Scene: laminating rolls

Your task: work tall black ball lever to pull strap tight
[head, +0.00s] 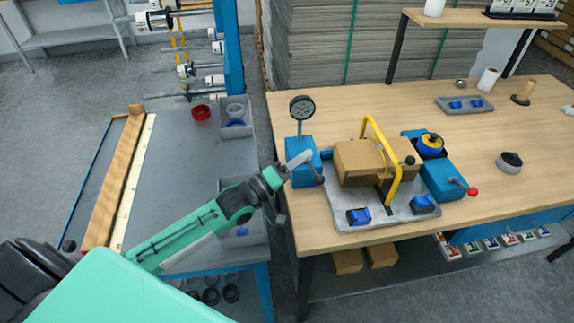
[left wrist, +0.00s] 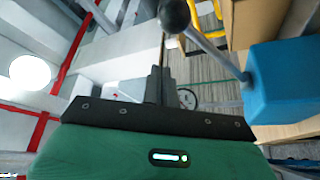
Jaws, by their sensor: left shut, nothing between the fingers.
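A blue block (head: 300,172) stands at the left of the grey base plate (head: 345,215), with a round dial on a post above it. A black ball (head: 319,178) shows at its front. In the left wrist view the black ball (left wrist: 174,14) sits on a grey rod running to the blue block (left wrist: 280,80). My left gripper (head: 290,167) is at the block's left side; its fingers (left wrist: 160,86) are shut and empty, apart from the ball in the wrist view. Whether they touch the rod I cannot tell. My right gripper is not in view.
A cardboard box (head: 362,165) sits on the plate under a yellow arched bar (head: 395,185). At its right are a blue unit with a yellow and blue spool (head: 431,143) and a red ball lever (head: 472,191).

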